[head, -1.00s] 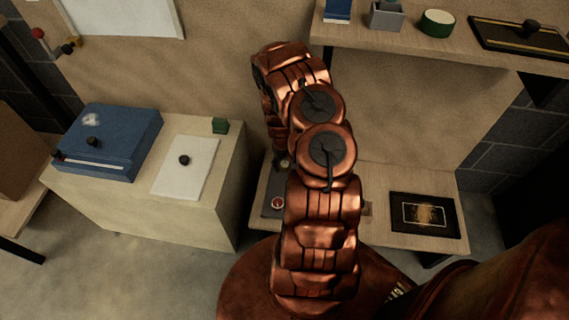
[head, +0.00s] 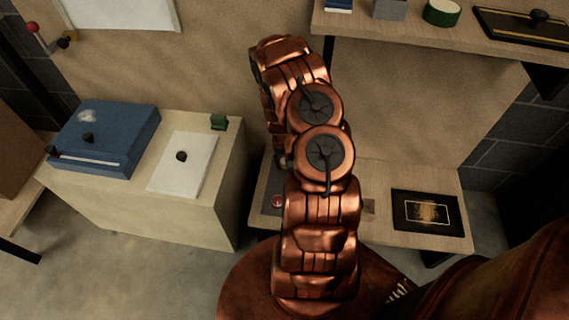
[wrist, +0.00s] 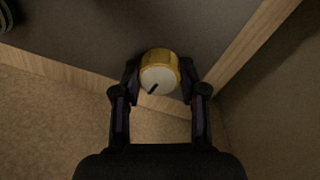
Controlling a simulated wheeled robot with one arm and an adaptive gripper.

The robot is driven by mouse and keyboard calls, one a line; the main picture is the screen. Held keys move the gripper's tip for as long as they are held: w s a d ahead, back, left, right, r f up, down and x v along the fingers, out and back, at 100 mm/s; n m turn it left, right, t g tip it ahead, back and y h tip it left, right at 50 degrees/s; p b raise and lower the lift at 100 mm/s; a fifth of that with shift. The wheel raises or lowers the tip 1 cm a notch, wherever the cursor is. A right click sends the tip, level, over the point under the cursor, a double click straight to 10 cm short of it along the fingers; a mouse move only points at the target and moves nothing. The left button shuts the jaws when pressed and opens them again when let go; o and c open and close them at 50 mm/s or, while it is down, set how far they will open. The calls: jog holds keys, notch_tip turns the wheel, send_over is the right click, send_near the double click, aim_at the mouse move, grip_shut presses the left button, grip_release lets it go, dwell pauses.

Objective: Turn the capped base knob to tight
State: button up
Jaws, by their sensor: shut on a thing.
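The capped base knob (wrist: 159,72) shows in the wrist view, with a brass-coloured side and a pale round face. A dark pointer line on the face runs toward the lower left. My gripper (wrist: 160,80) has one dark finger on each side of the knob and is shut on it. The knob sits against a dark grey panel (wrist: 100,35) in the wrist view. In the head view my copper arm hides the gripper and the knob.
A low wooden bench (head: 385,235) bears a dark framed plate (head: 427,212) and a small red-topped item (head: 277,201). To the left, a cabinet (head: 120,205) bears a blue box (head: 105,140) and a white board (head: 183,165). A shelf (head: 400,30) hangs at upper right.

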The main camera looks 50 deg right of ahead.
jog(key=m+b, duration=0.2)
jog(key=shift+f+m+b, duration=0.25)
jog(key=shift+m+b, duration=0.1)
jog(key=shift+m, duration=0.05)
jog(key=m+b, duration=0.2)
jog(key=m, duration=0.2)
jog(key=shift+r, duration=0.1)
jog(key=m+b, duration=0.1)
jog(key=m, duration=0.3)
jog(key=shift+d+r+y, duration=0.1)
jog(key=shift+y, duration=0.2)
jog(key=m+b, duration=0.1)
jog(key=m, duration=0.3)
jog(key=shift+m, duration=0.3)
jog(key=m, duration=0.3)
jog(key=shift+m, duration=0.3)
jog(key=m, duration=0.4)
jog(key=shift+r+m+y, duration=0.1)
jog(key=shift+m+y, duration=0.2)
jog(key=m+p, duration=0.1)
jog(key=m, duration=0.3)
jog(key=shift+s, duration=0.1)
jog(key=shift+m+p, duration=0.55)
jog(key=shift+m, duration=1.35)
jog(key=shift+t, duration=0.3)
